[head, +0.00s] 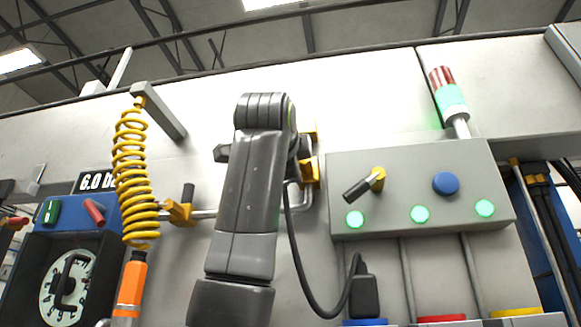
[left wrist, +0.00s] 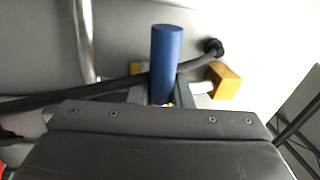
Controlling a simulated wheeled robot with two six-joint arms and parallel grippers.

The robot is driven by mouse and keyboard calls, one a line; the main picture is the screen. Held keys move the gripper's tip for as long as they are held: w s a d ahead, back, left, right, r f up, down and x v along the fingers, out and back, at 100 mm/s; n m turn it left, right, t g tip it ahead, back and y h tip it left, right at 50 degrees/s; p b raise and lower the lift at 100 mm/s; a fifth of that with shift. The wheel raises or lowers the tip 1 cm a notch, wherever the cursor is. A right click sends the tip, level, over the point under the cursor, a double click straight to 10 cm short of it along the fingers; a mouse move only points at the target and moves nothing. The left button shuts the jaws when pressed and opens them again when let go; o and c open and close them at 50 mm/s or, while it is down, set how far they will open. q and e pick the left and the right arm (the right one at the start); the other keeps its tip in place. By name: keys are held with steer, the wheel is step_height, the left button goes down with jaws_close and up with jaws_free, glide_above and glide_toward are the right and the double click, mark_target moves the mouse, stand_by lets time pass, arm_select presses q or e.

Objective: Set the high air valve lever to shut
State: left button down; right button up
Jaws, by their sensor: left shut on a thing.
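A blue cylindrical handle (left wrist: 165,60), which looks like the high air valve lever, stands upright in the left wrist view. My left gripper (left wrist: 160,95) is shut on its lower part. The valve body behind it is mostly hidden. In the head view, my left arm rises through the middle and hides the lever and most of the gripper. A yellow fitting (head: 309,170) and a bent pipe show just right of the arm. The yellow fitting also shows in the left wrist view (left wrist: 226,80). My right gripper is in neither view.
Left of the arm are a dark-levered yellow valve (head: 180,212), a coiled yellow hose (head: 136,180) and a gauge (head: 68,290). To the right are a grey control box (head: 400,190) with green lights and a blue button, and a hanging black cable (head: 308,285).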

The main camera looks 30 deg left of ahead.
arm_select(q)
steer(key=shift+r+m, duration=0.25)
steer(key=shift+m, duration=0.45)
steer(key=c, duration=1.4)
jaws_free()
steer(key=shift+c, duration=0.2)
steer(key=shift+o, duration=0.7)
steer(key=shift+f, duration=0.1)
steer(key=b+v, duration=0.8)
steer(key=v, duration=0.9)
steer(key=shift+s, duration=0.25)
steer(key=shift+w+a, duration=0.1)
steer(key=shift+a, duration=0.05)
